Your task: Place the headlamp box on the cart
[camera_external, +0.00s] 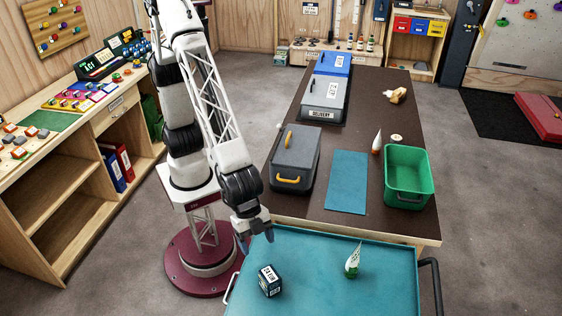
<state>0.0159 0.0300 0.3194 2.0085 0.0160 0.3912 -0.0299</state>
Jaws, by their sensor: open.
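A small dark blue box with white printed labels (270,281), which looks like the headlamp box, sits on the teal tray top of the cart (315,262), near its left side. The label print is too small to read surely. My gripper (256,240) points down over the cart's far left corner, with its blue-tipped fingers apart and nothing between them. It is behind the box in the picture and clear of it.
A white and green tube (352,261) stands on the cart's right half. The brown table (300,207) behind the cart holds a grey toolbox (296,158), a blue mat (347,182), a green bin (408,172) and a grey delivery box (322,98). The cart's middle is clear.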

